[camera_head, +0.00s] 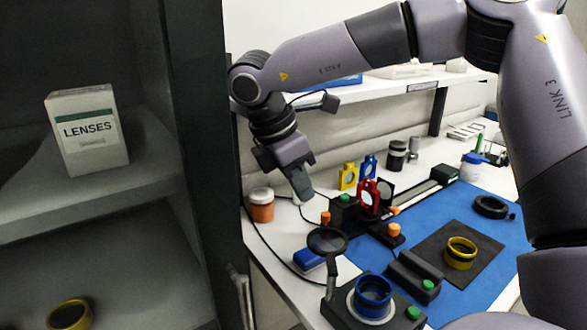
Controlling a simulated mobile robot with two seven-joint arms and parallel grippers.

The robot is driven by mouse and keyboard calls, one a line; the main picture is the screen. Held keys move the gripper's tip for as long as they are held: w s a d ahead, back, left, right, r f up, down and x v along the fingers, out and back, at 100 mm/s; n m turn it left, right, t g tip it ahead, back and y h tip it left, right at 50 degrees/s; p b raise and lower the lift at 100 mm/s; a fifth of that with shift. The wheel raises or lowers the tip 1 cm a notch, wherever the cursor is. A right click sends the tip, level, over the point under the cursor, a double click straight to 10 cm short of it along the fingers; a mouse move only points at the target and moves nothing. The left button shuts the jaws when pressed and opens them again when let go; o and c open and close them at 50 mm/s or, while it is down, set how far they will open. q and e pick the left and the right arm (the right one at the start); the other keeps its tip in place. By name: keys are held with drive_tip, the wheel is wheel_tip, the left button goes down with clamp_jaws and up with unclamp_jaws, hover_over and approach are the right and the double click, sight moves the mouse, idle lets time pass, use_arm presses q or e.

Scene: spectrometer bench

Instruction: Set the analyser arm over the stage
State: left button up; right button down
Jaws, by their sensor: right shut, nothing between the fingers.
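My right gripper (302,190) reaches in from above and points down, shut and empty. The stalk comes down at the left of a dark instrument base (343,314). On this base is a pale round stage (356,306) with a blue ring (373,290) on it. The head appears beyond and left of the stage, not above it. My left gripper is out of view.
An orange jar (262,205) and blue block (308,259) are at the left. A yellow ring (460,252) lies on a black mat (487,243). A dark cabinet holds a LENSES box (88,132).

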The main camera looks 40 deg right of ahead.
sight(329, 242)
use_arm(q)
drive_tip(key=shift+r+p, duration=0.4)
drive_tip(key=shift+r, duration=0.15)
use_arm(e)
drive_tip(key=x, duration=0.5)
drive_tip(key=shift+w+f, duration=0.1)
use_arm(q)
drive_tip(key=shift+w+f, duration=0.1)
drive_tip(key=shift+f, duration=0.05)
use_arm(e)
drive_tip(key=shift+d, duration=0.1)
use_arm(q)
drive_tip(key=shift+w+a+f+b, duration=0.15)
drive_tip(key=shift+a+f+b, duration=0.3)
drive_tip(key=shift+b, duration=0.1)
use_arm(e)
drive_tip(key=shift+d, duration=0.2)
